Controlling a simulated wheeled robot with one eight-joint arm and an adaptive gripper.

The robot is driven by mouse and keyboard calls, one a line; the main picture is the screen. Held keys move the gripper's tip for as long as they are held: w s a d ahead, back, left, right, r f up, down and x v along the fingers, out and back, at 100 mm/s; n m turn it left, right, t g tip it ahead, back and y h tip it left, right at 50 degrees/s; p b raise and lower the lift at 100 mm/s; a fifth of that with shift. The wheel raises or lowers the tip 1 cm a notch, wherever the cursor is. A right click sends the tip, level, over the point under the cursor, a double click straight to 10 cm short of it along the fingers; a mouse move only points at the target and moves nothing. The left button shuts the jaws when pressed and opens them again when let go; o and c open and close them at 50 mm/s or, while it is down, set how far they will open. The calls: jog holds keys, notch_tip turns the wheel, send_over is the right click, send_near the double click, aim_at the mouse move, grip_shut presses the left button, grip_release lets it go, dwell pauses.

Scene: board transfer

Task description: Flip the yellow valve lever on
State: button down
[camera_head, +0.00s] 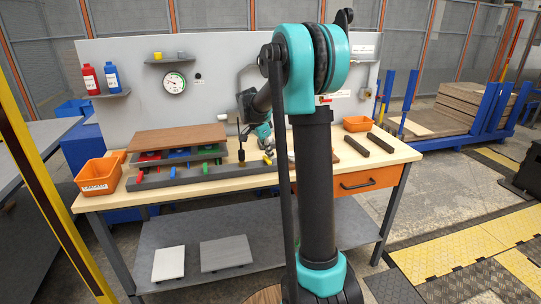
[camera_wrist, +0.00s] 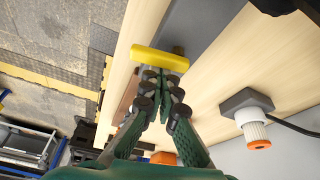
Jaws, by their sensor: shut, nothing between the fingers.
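The yellow valve lever (camera_wrist: 160,60) shows in the wrist view as a yellow bar lying just beyond my fingertips. In the head view the yellow lever (camera_head: 267,160) is small, at the right end of the long dark grey base (camera_head: 205,175) on the bench. My gripper (camera_wrist: 164,76) is shut and empty, its tips at or very near the bar's lower edge. Whether they touch cannot be told. In the head view my gripper (camera_head: 266,147) is small, right above the yellow lever. The lever's pivot is hidden.
Red (camera_head: 172,172), blue (camera_head: 205,168) and green (camera_head: 140,175) levers stand along the same base, left of the yellow one. A brown board (camera_head: 178,138) lies behind them. An orange bin (camera_head: 99,176) is at the bench's left; two dark bars (camera_head: 368,143) lie at the right.

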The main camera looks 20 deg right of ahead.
aim_at(279, 161)
jog(key=d, duration=0.4)
jog(key=shift+w+d, duration=0.15)
jog(key=shift+w, duration=0.2)
jog(key=w+v, duration=0.1)
jog(key=v, duration=0.9)
jog(key=shift+s+a, duration=0.25)
jog(key=shift+s, duration=0.1)
jog(key=s+a+f+n+t+y, duration=0.1)
jog(key=s+f+n, duration=0.4)
jog(key=s, duration=0.5)
jog(key=s+a+f+n+t+y, duration=0.1)
jog(key=s+a+f+n, duration=0.2)
jog(key=s+f+n, duration=0.2)
jog(key=s+a+f+n+t+y, duration=0.1)
jog(key=s+f+n, duration=0.4)
jog(key=s+f, duration=0.5)
jog(key=s+a, duration=0.1)
jog(key=s, duration=0.6)
jog(key=shift+s+f+y, duration=0.25)
jog(key=shift+f+y, duration=0.05)
jog(key=shift+f, duration=0.1)
